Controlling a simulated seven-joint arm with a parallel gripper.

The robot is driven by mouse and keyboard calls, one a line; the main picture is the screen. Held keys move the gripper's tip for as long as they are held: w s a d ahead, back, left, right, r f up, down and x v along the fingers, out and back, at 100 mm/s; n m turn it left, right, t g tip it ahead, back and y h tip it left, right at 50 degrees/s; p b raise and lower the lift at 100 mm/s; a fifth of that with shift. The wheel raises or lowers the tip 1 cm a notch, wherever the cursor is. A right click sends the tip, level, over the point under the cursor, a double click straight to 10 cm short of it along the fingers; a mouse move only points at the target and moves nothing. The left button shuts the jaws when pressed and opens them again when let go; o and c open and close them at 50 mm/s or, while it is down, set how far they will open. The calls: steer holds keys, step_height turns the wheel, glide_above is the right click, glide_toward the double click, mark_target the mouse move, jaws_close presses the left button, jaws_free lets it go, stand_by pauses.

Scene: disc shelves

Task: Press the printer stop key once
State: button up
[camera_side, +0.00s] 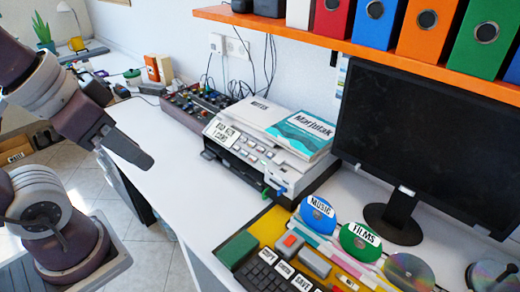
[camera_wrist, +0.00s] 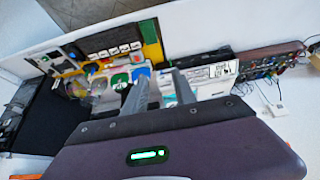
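The printer (camera_side: 318,178) is a white and grey box on the desk in the middle of the side view, with papers and a teal book on its top. Its front panel (camera_side: 248,147) has a white label and a row of small keys; I cannot tell which one is the stop key. In the wrist view the printer (camera_wrist: 215,72) is partly hidden behind my fingers. My gripper (camera_side: 146,163) is in the air left of the printer, beyond the desk's front edge and apart from the keys. In the wrist view its two fingers (camera_wrist: 163,80) stand apart with nothing between them.
A dark monitor (camera_side: 435,135) stands right of the printer. A keyboard (camera_side: 272,277) and labelled discs (camera_side: 361,242) lie in front of it. An orange shelf (camera_side: 395,62) with binders hangs above. A mixer-like box (camera_side: 195,112) is behind left. The desk left of the printer (camera_side: 165,165) is clear.

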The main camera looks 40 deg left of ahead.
jaws_close()
stand_by(1.5)
